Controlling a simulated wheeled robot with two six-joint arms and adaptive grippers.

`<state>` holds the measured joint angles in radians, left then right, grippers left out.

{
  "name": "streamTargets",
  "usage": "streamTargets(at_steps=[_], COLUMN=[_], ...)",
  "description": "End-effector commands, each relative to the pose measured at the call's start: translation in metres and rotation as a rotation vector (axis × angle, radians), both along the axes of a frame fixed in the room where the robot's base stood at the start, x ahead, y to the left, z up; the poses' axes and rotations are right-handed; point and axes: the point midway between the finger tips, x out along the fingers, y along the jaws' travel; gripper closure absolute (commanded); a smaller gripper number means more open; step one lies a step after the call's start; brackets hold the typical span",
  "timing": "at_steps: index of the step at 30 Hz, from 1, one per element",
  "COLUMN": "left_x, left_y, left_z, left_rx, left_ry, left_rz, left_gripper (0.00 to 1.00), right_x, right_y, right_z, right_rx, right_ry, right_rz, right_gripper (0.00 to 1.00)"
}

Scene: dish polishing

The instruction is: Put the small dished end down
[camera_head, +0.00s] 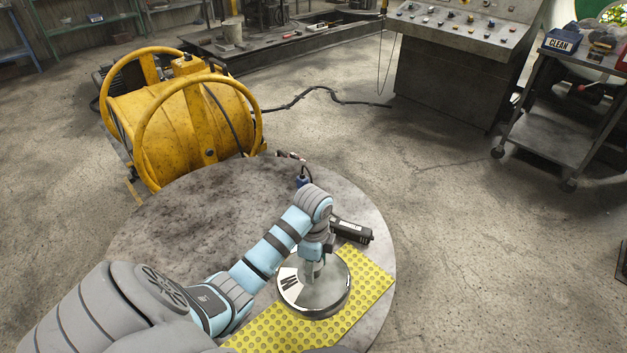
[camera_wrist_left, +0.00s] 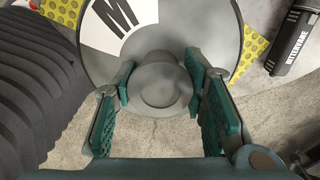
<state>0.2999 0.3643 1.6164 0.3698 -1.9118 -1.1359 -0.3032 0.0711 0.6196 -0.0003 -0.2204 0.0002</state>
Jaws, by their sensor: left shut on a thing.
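The small dished end (camera_head: 300,295) is a shiny round metal piece with a white patch marked M. It is over the yellow dimpled mat (camera_head: 362,283) at the near right of the round table (camera_head: 180,215). My left gripper (camera_head: 315,268) comes down on it from above. In the left wrist view, the fingers are shut on the grey round knob (camera_wrist_left: 162,90) in the middle of the dished end, which spreads beyond them (camera_wrist_left: 90,45). I cannot tell whether its underside touches the mat. My right gripper is out of view.
A black cylindrical tool (camera_head: 352,231) lies on the table just behind the dished end. A small blue item (camera_head: 303,181) is at the far edge. A yellow drum machine (camera_head: 185,120) stands behind the table. The table's left part is bare.

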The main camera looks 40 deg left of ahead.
Motion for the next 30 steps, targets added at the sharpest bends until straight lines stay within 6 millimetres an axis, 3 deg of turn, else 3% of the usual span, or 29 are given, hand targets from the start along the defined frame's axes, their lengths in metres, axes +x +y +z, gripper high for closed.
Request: streamTargets(at_steps=[1,6,10,17,23,30], left_x=[0.000,0.000,0.001,0.001,0.001,0.002], left_y=[0.000,0.000,0.000,0.000,0.000,0.000], left_z=[-0.022,-0.083,-0.119,-0.144,-0.178,-0.178], left_rx=[-0.002,0.000,0.000,0.002,0.000,0.001], left_ry=[0.002,0.003,0.001,-0.001,-0.001,-0.003], left_rz=[0.001,0.002,0.001,0.001,0.001,0.000], left_gripper=[1.00,1.00,1.00,1.00,1.00,1.00], right_x=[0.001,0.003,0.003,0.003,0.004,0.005], right_y=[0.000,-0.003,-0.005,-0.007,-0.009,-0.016], right_z=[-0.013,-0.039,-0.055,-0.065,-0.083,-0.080], right_rx=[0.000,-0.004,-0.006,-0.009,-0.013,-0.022], right_ry=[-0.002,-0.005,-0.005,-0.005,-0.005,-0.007], right_rz=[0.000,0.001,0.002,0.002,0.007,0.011], right_gripper=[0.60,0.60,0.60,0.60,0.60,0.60])
